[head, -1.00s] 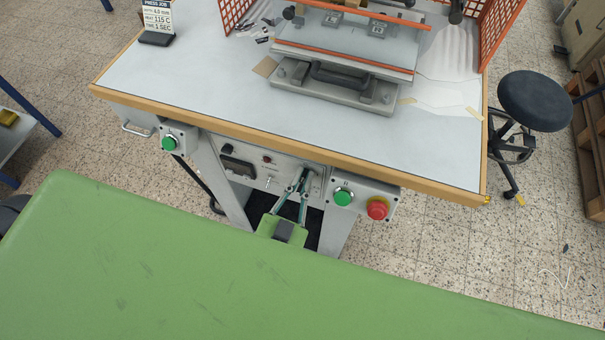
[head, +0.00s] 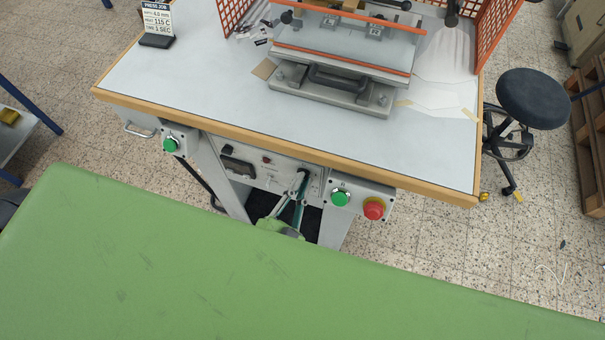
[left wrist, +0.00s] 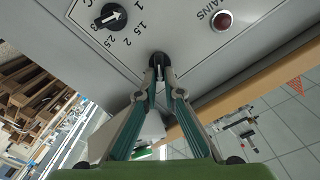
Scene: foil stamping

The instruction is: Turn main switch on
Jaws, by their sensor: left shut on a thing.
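The main switch (left wrist: 157,60) is a small black knob on the grey control panel (left wrist: 120,60). In the left wrist view my left gripper (left wrist: 158,75) is shut on it, with both fingertips at the knob. The fingertips hide part of the knob, so its exact position is unclear. In the head view my left gripper (head: 302,180) reaches up to the right part of the panel under the table. A red lamp (left wrist: 222,20) marked MAINS sits near the switch; I cannot tell if it is lit. My right gripper is not in view.
A black dial (left wrist: 110,15) with a white arrow is beside the switch. A green button (head: 340,197) and a red emergency stop (head: 374,208) are just right of my gripper. Another green button (head: 170,145) is at the left. The wood-edged table (head: 200,75) overhangs the panel.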

